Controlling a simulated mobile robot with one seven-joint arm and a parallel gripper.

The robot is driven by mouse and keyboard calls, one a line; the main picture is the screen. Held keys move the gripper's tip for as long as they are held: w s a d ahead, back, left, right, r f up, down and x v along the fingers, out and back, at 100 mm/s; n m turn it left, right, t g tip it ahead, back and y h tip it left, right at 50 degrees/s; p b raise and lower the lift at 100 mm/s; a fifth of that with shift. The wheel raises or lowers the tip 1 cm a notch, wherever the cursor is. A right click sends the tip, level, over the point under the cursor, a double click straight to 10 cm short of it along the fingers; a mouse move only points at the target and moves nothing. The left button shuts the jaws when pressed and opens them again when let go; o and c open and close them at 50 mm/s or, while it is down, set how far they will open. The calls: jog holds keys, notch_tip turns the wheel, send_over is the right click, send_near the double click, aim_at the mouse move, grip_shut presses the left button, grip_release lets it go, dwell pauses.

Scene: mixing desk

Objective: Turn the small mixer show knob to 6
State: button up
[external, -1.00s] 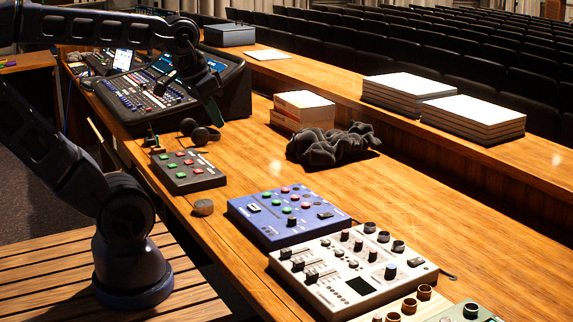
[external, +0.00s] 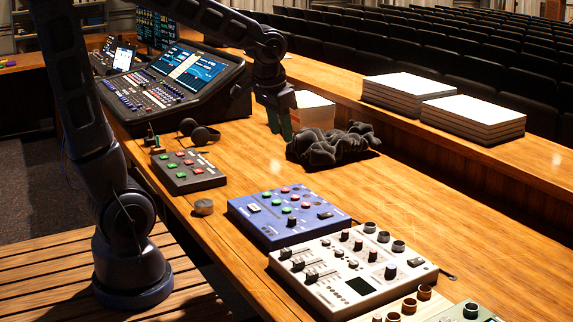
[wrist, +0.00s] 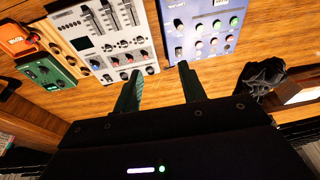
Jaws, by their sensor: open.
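Several small control boxes stand on the wooden desk, and I cannot tell which one bears the show knob. A white mixer (external: 350,268) with faders and several knobs is at the front right; it also shows in the wrist view (wrist: 102,35). A blue box (external: 285,217) with coloured buttons is behind it, also in the wrist view (wrist: 205,25). A small black box (external: 188,171) with red and green buttons is further left. My gripper (external: 280,125) is over the far part of the desk, apart from all boxes. In the wrist view its two fingers (wrist: 158,90) are spread and empty.
A large mixing desk (external: 165,95) stands at the back left. A dark crumpled cloth (external: 333,146) and a white-topped stack (external: 316,112) are near my gripper. Headphones (external: 200,132) lie left of it. A raised ledge with paper stacks (external: 473,118) runs behind.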

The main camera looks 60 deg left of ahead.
jog(key=w+d+f+g, duration=0.1)
jog(key=w+d+f, duration=0.1)
jog(key=w+f, duration=0.7)
jog(key=g+h, duration=0.1)
jog(key=g, duration=0.1)
send_near(346, 231)
jog(key=f, duration=0.8)
jog(key=shift+s+f, duration=0.2)
jog(key=shift+f, duration=0.15)
grip_shut()
